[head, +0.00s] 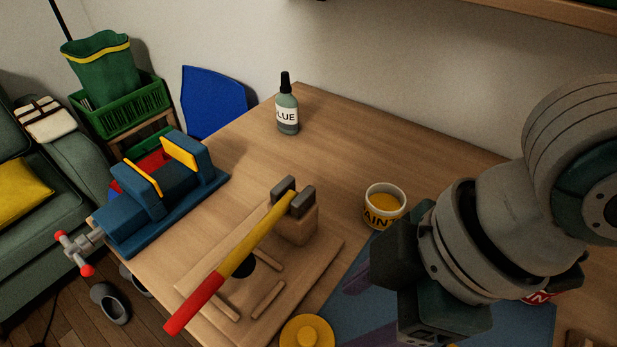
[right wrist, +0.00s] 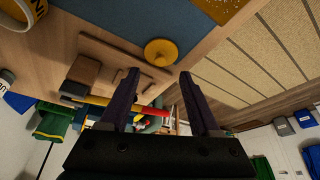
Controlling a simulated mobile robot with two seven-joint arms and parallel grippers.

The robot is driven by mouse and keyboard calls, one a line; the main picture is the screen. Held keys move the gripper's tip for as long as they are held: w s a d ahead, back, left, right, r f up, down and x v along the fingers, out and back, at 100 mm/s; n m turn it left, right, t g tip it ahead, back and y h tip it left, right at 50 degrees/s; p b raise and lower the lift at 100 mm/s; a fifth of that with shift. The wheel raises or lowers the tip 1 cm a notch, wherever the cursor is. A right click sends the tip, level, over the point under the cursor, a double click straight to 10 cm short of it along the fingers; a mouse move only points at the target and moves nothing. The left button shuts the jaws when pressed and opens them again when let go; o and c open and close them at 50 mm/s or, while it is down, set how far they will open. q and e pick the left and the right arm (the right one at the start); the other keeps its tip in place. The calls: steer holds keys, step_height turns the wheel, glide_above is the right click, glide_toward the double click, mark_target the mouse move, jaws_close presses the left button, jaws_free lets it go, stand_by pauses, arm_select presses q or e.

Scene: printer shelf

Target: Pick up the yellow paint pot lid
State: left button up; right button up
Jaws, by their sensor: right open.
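The yellow paint pot lid (head: 307,332) is a round disc with a raised knob, cut off by the bottom edge of the head view. It lies by the wooden board and the blue mat. The right wrist view shows the lid (right wrist: 160,52) beyond the fingertips, roughly centred between them and apart from them. My right gripper (right wrist: 159,75) is open and empty; in the head view its fingers are hard to make out. The open paint pot (head: 385,218), white with yellow paint inside, stands left of my right arm. My left gripper is not in view.
A blue vise (head: 140,215) stands at the table's left. A glue bottle (head: 287,115) stands at the back. A red labelled item (head: 539,297) is partly hidden by my arm.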

mark_target(311, 335)
steer(key=x, duration=0.2)
steer(key=shift+s+a+f, duration=0.15)
steer(key=shift+a+f, duration=0.15)
steer(key=x, duration=0.4)
steer(key=b+x, duration=0.1)
steer(key=x, duration=0.1)
steer(key=shift+a+r, duration=0.15)
steer(key=shift+a, duration=0.1)
jaws_close()
